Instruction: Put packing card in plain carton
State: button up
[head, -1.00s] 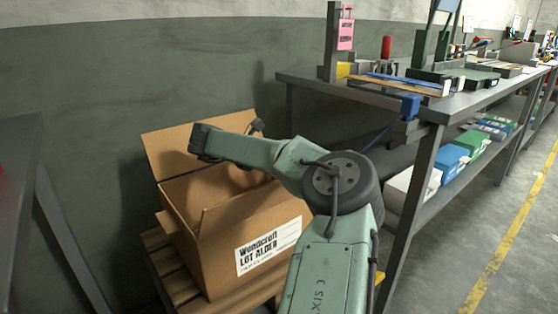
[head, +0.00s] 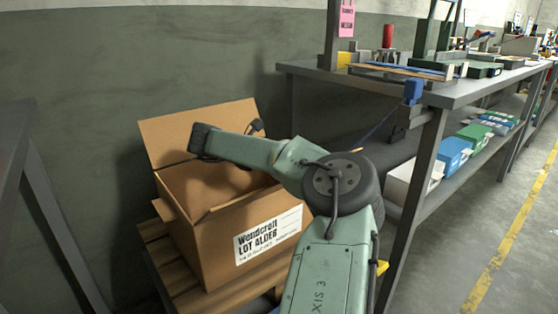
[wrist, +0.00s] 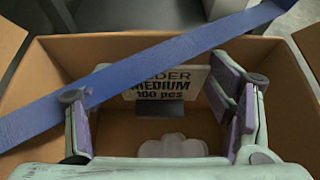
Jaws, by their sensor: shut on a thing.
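The plain carton (head: 235,248) stands open on a wooden pallet, with a back flap raised and a white label on its front. My gripper (wrist: 160,115) is over the open carton in the wrist view, its fingers on either side of a pale card. This packing card (wrist: 190,80) has dark print reading "MEDIUM 100 pcs" and is held between the fingers. The carton's brown walls (wrist: 290,75) surround it in the wrist view. In the head view my arm reaches over the carton and the fingers and card are hidden.
A blue strap (wrist: 140,78) crosses the wrist view in front of the card. A grey workbench (head: 450,95) with tools and boxes stands at right. A dark table (head: 15,150) is at left. A pale blob (wrist: 175,146) shows low in the wrist view.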

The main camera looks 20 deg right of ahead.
jog(key=o, duration=1.1)
jog(key=shift+a, duration=0.1)
jog(key=v, duration=1.1)
jog(key=shift+s+a+r, duration=0.1)
jog(key=shift+s+a, duration=0.05)
jog(key=shift+a, duration=0.25)
jog(key=shift+r, duration=0.15)
